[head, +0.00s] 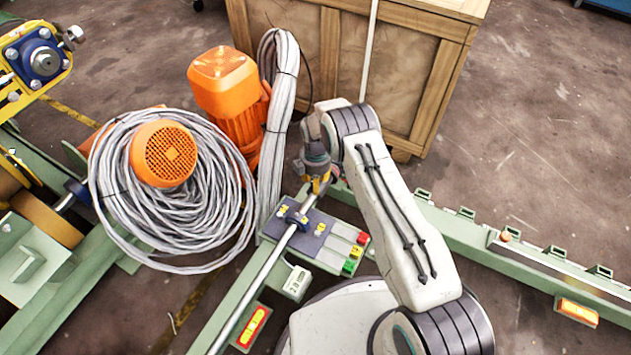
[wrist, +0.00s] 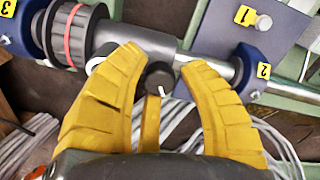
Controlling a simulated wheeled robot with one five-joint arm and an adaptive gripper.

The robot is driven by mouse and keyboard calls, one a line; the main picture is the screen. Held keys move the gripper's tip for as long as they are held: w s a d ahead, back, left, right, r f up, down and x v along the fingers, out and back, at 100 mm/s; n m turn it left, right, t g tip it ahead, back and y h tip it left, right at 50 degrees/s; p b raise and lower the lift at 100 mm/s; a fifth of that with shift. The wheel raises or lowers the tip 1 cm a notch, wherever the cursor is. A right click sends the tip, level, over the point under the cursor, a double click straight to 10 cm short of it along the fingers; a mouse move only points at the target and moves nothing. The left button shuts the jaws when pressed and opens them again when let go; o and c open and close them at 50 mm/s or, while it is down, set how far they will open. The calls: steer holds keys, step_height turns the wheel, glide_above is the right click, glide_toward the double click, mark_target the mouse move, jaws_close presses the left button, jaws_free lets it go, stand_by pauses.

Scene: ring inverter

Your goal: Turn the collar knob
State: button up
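In the wrist view a small round black knob (wrist: 160,78) with a white mark sits on the side of a grey collar (wrist: 150,42) around a metal shaft (wrist: 215,66). My gripper (wrist: 162,68) has its yellow fingers spread, one on each side of the knob. Narrow gaps seem to show between the knob and the fingers, though contact deeper in is hard to judge. In the head view my gripper (head: 318,186) is over the far end of the shaft (head: 250,292), and the knob is hidden there.
An orange motor (head: 228,95), coiled grey cable (head: 215,215) and wooden crate (head: 400,70) stand close by. Open floor (head: 545,130) lies at right.

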jaws_close()
stand_by(0.3)
steer(key=m+b, duration=0.1)
steer(key=m, duration=0.2)
steer(key=shift+f+b, duration=0.15)
steer(key=shift+b, duration=0.25)
steer(key=m+b, duration=0.1)
steer(key=m, duration=0.2)
steer(key=shift+m, duration=0.3)
steer(key=m+b, duration=0.1)
steer(key=m, duration=0.5)
steer(key=shift+m, duration=0.3)
